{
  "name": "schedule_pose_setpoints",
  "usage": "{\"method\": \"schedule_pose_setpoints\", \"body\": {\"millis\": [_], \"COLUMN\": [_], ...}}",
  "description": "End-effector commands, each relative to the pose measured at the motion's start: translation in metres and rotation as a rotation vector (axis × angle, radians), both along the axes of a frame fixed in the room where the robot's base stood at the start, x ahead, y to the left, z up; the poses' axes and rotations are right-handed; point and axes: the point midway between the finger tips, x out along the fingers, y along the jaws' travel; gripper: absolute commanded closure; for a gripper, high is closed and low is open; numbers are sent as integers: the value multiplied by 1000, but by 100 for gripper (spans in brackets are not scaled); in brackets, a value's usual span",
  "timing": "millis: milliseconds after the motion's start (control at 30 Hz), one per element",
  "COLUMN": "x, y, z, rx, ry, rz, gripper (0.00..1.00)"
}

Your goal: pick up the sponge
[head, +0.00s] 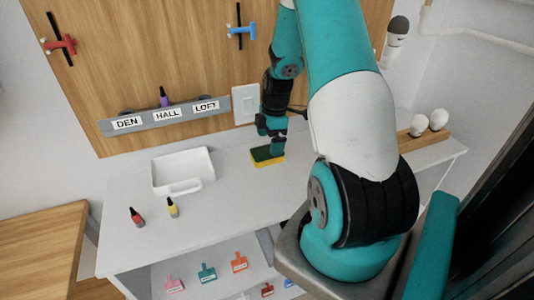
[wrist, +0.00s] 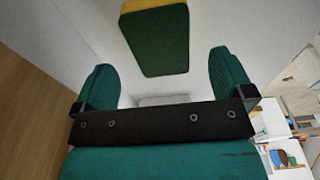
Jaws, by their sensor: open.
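The sponge (head: 268,155) is a small block with a green face and a yellow face. It lies on the white counter (head: 230,205) towards the back, right of the white tray. In the wrist view the sponge (wrist: 155,38) shows its dark green face with a yellow edge, ahead of the jaws and between their lines. My gripper (head: 275,142) is right above or beside the sponge in the head view; the exact gap is hard to tell. In the wrist view my gripper (wrist: 158,75) has its two teal fingers wide apart with nothing between them.
The white tray (head: 155,178) stands left of the sponge. A red bottle (head: 137,218) and a yellow bottle (head: 173,208) stand in front of it. A wooden wall panel (head: 150,60) with a labelled rail rises behind. Light bulbs (head: 438,119) sit on a wooden holder at right.

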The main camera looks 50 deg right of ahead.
Motion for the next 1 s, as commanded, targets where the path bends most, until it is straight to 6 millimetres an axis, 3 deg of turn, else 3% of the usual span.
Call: {"method": "schedule_pose_setpoints", "body": {"millis": [333, 633, 867, 1000], "x": [4, 5, 5, 5], "y": [8, 8, 8, 8], "z": [-43, -49, -48, -48], "rx": [3, 0, 0, 0], "ry": [3, 0, 0, 0], "rz": [0, 0, -1, -1], "gripper": [1, 1, 53, 57]}}
